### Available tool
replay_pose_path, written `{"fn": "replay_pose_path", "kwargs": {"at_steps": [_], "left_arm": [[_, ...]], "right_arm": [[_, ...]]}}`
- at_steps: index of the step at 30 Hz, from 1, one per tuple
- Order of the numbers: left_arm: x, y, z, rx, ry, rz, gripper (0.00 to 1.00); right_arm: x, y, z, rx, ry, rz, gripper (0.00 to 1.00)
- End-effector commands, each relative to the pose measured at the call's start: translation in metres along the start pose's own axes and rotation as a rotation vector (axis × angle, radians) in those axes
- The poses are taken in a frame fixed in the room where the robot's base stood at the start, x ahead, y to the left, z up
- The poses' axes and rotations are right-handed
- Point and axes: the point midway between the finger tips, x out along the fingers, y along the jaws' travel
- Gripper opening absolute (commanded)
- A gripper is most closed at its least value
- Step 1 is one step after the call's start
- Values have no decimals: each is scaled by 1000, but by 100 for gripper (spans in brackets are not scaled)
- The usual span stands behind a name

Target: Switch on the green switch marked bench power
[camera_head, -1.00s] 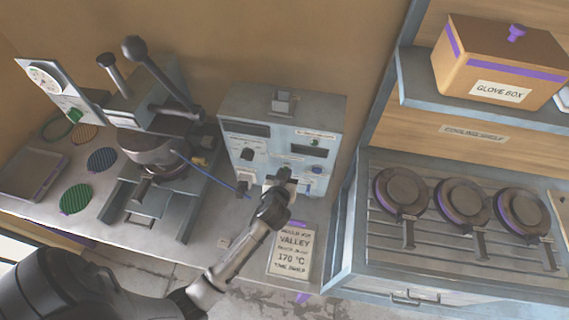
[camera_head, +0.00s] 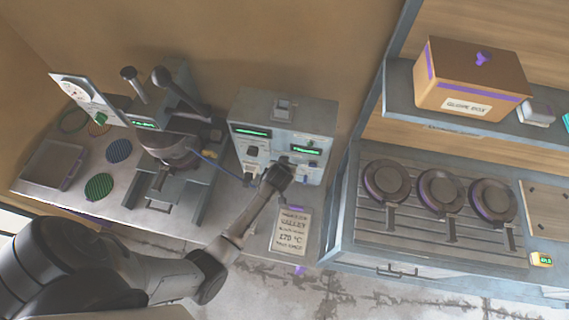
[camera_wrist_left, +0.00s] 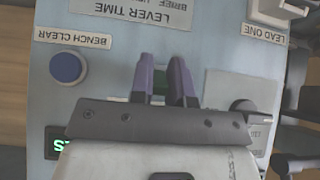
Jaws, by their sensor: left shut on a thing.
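The control box (camera_head: 285,118) stands on the bench in the head view, with its displays lit green. My left gripper (camera_head: 280,168) is at its front panel. In the left wrist view the purple fingertips of my left gripper (camera_wrist_left: 162,62) are against the panel, with a green switch (camera_wrist_left: 160,79) between them. The gripper is shut on this switch, which is mostly hidden by the fingers and palm. Its bench power marking cannot be seen. A blue button (camera_wrist_left: 67,67) marked bench clear is beside it. My right gripper is not in view.
A press (camera_head: 170,140) with a long lever stands left of the box. A recipe card (camera_head: 291,229) lies on the bench in front. To the right are a rack with three round irons (camera_head: 440,190) and a glove box (camera_head: 470,80) on a shelf.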

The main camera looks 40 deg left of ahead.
Motion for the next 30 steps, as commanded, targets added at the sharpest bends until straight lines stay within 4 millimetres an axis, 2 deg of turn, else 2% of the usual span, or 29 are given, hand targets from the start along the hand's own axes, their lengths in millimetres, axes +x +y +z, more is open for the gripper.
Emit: {"fn": "replay_pose_path", "kwargs": {"at_steps": [14, 15, 22, 23, 30], "left_arm": [[0, 0, -1, 0, -10, 0, 0], [0, 0, -1, 0, -10, 0, 18], [0, 0, -1, 0, -10, 0, 40], [0, 0, -1, 0, -11, 0, 43], [0, 0, 0, 0, -11, 0, 43]], "right_arm": [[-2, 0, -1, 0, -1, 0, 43], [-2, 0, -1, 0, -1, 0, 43], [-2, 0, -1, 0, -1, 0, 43], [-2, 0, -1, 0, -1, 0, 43], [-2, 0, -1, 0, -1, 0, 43]]}}
